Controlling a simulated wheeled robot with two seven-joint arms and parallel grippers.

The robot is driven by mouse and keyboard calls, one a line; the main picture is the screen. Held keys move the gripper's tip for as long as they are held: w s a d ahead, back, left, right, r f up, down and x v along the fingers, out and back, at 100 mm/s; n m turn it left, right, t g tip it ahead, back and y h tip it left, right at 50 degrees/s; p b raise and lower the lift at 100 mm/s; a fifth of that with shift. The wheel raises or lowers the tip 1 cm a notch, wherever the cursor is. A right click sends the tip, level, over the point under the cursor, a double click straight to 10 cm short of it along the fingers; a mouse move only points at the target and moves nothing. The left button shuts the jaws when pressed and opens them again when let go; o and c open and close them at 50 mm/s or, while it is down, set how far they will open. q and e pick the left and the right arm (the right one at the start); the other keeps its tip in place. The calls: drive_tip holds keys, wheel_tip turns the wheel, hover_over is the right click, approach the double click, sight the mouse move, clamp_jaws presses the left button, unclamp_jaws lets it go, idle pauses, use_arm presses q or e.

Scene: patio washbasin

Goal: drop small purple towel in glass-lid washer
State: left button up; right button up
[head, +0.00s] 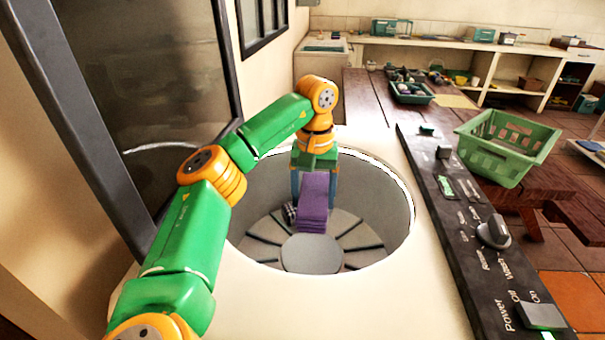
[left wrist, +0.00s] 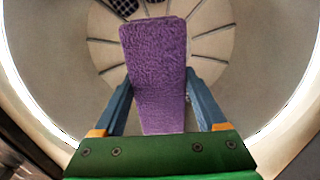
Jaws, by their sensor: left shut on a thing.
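The small purple towel (head: 313,203) is folded and hangs inside the round drum of the washer (head: 390,300). My left gripper (head: 314,185) reaches down into the drum opening and is shut on the towel. In the left wrist view the towel (left wrist: 155,75) sits between the two blue fingers (left wrist: 160,105), above the drum floor. The washer's glass lid (head: 140,90) stands open at the left. My right gripper is in neither view.
A dark checked item (head: 289,211) lies on the drum floor (head: 312,253). The control panel (head: 480,230) runs along the washer's right side. A green basket (head: 508,145) stands on a wooden bench beyond it. Shelves line the back wall.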

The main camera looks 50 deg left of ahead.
use_arm(q)
drive_tip(key=o, duration=1)
drive_tip(key=shift+r, duration=0.1)
drive_tip(key=o, duration=0.3)
wheel_tip(320, 180, up, 7)
drive_tip(key=p, duration=0.4)
drive_tip(key=shift+r, duration=0.15)
drive_tip(key=shift+a, duration=0.1)
drive_tip(key=shift+f, duration=0.2)
